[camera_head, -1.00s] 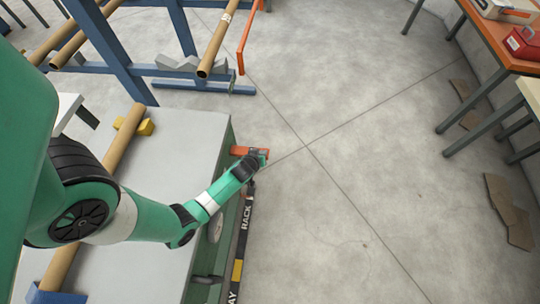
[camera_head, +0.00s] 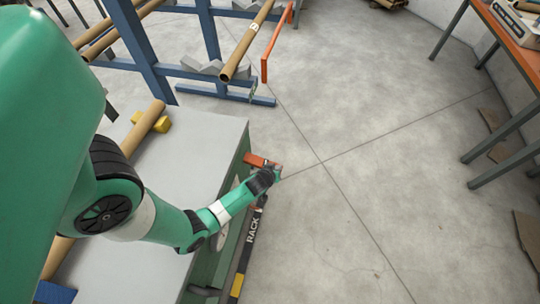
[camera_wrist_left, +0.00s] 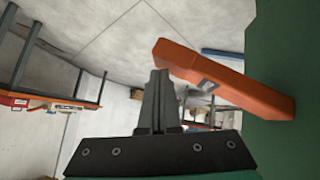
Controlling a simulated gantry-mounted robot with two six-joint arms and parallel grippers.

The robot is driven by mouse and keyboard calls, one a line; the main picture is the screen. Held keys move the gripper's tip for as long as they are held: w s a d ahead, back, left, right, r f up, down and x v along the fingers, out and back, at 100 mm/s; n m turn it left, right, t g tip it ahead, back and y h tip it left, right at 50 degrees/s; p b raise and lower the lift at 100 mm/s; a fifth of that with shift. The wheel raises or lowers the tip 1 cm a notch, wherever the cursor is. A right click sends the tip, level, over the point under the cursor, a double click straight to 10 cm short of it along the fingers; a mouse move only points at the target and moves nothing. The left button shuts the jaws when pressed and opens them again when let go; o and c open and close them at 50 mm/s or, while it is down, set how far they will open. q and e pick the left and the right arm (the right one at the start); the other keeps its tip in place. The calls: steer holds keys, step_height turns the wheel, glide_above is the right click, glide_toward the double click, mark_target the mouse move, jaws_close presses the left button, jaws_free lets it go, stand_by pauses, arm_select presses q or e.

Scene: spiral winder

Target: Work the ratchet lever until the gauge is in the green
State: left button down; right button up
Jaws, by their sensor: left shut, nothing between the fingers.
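The orange lever (camera_head: 262,160) sticks out from the green side of the grey-topped machine. It fills the right of the left wrist view (camera_wrist_left: 225,82), slanting. My left gripper (camera_head: 277,173) is beside the lever's outer end. In the left wrist view the fingers (camera_wrist_left: 160,76) are shut and empty, with their tips close to the lever's end; I cannot tell if they touch. A pale round dial (camera_head: 223,236), perhaps the gauge, shows on the machine's side, partly hidden by my arm; its reading is not legible. My right gripper is not in view.
A cardboard tube (camera_head: 148,125) lies across the machine top (camera_head: 205,135) by a yellow block (camera_head: 166,123). A black strip marked RACK (camera_head: 251,238) runs along the machine's side. A blue rack (camera_head: 143,50) stands behind.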

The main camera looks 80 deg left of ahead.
arm_select(q)
steer(key=shift+s+d+f, duration=0.2)
steer(key=shift+s+f, duration=0.05)
steer(key=shift+f, duration=0.25)
steer(key=r+p, duration=0.2)
steer(key=w+r+p, duration=0.1)
steer(key=r+p, duration=0.1)
steer(key=r, duration=0.1)
steer(key=shift+w+r, duration=0.2)
steer(key=d+r+p, duration=0.3)
steer(key=d+r, duration=0.3)
steer(key=d, duration=0.1)
steer(key=shift+d, duration=0.25)
steer(key=shift+s+m, duration=0.1)
steer(key=shift+m, duration=0.2)
